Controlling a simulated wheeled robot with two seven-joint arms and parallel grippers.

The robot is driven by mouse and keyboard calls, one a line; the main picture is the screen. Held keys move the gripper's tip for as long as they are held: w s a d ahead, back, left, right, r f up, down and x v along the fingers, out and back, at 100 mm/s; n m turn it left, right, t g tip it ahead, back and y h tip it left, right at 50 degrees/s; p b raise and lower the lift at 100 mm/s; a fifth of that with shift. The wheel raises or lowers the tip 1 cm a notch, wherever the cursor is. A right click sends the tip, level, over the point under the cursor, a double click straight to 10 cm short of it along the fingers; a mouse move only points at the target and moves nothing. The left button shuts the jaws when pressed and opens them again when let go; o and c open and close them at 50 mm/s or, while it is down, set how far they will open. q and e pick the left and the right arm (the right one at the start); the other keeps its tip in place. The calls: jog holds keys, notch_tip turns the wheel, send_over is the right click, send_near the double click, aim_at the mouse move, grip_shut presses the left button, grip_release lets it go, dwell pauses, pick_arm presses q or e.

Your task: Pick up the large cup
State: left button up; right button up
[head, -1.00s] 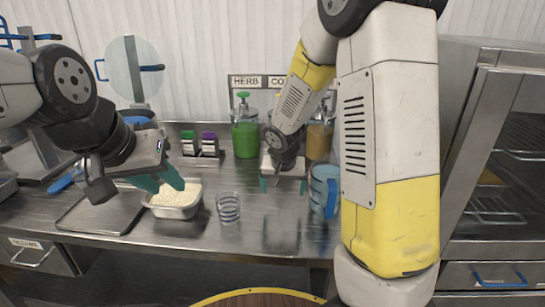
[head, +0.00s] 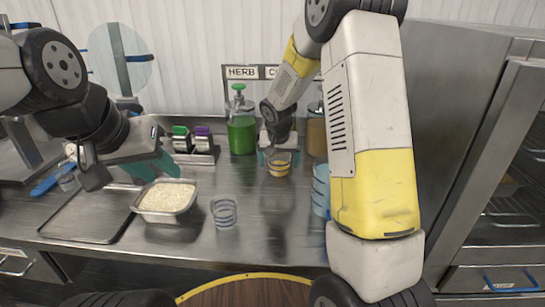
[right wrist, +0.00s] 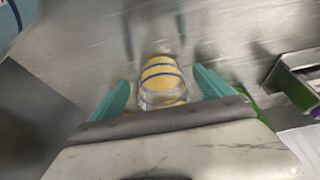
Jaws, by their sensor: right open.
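A clear cup with blue bands and yellow contents (head: 279,165) stands on the steel counter under my right gripper (head: 279,157). In the right wrist view the cup (right wrist: 162,80) lies between the two spread teal fingers of that gripper (right wrist: 163,95), with a gap on each side. My right gripper is open and not closed on it. A second clear cup with blue rings (head: 224,212) stands closer to the front, apart from both grippers. The views do not settle which is the large cup. My left gripper (head: 152,168) hangs above the rice tray's back edge, fingers apart and empty.
A metal tray of rice (head: 165,216) sits left of the ringed cup, beside a flat empty tray (head: 85,224). A blue jug (head: 321,190) stands partly behind my right arm. A green pump bottle (head: 241,130) is at the back. Counter between is clear.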

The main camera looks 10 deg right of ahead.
jog(key=w, duration=0.3)
jog(key=shift+d, duration=0.35)
jog(key=shift+x, duration=1.2)
jog(key=shift+w+f, duration=0.25)
jog(key=shift+f, duration=0.05)
jog(key=c, duration=1.7)
jog(key=shift+r, duration=0.25)
